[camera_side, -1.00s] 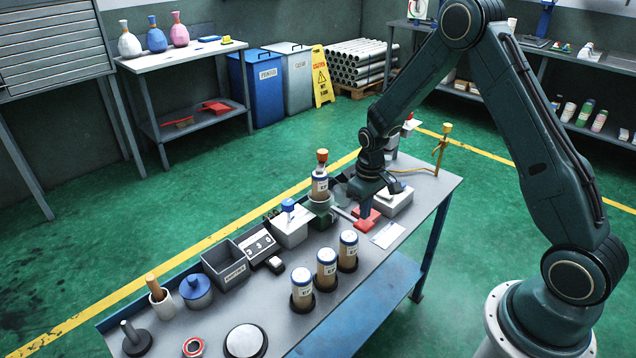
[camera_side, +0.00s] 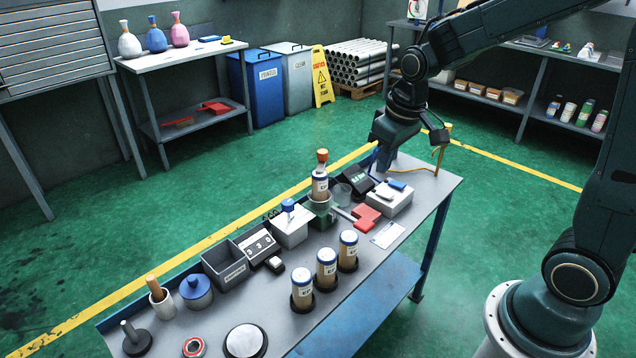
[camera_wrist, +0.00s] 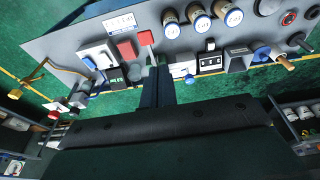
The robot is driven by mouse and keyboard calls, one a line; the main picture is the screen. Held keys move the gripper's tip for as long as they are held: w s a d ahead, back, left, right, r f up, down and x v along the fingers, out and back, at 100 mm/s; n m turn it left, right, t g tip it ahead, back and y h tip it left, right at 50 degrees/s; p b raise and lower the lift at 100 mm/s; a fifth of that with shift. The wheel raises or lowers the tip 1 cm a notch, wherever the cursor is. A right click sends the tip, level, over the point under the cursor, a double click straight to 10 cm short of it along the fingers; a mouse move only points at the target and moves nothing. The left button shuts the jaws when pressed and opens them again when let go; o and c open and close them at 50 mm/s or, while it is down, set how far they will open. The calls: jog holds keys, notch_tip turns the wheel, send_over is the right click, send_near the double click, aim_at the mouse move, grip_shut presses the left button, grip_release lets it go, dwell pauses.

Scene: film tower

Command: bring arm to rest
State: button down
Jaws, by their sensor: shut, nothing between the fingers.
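My gripper (camera_side: 382,160) is shut and empty in the side view, raised above the far right end of the workbench (camera_side: 350,283). It points down and touches nothing that I can see. In the wrist view my gripper (camera_wrist: 157,88) shows dark in the middle, with the bench spread out beyond it. My arm reaches in from the upper right in the side view, its elbow cut off by the top edge.
Three labelled jars (camera_side: 326,266) stand towards the front. Open floor surrounds the bench.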

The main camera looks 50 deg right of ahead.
jog(key=s+a+r+t, duration=0.1)
jog(key=s+r, duration=0.3)
jog(key=s, duration=0.5)
jog(key=s+a+r+t, duration=0.2)
jog(key=s+r, duration=0.3)
jog(key=s, duration=0.3)
jog(key=shift+s+a, duration=0.4)
jog(key=shift+a, duration=0.4)
